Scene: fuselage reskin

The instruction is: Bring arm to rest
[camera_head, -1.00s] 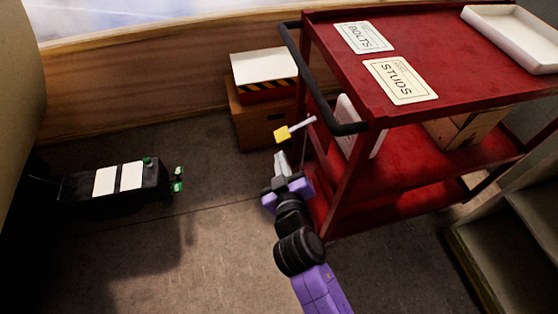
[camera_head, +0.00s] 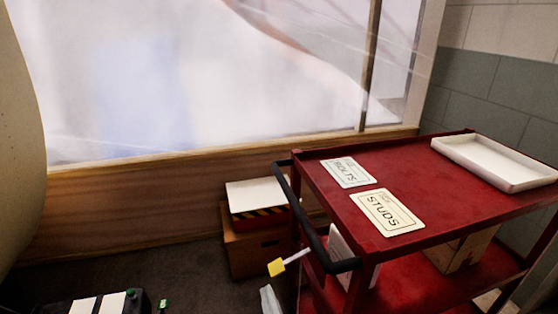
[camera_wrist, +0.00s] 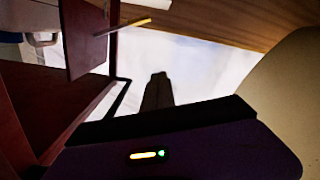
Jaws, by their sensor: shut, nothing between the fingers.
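The rest of my arm is out of that picture. In the wrist view my gripper (camera_wrist: 157,92) is a dark, narrow shape with its fingers together and nothing between them. It points toward the bright window area and touches nothing that I can see.
The cart carries a BOLTS card (camera_head: 348,172), a STUDS card (camera_head: 387,212) and a white tray (camera_head: 495,160). A yellow-ended stick (camera_head: 277,267) juts beside its black handle (camera_head: 313,235). Boxes (camera_head: 255,252) stand behind. A curved pale surface (camera_head: 20,150) is at left.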

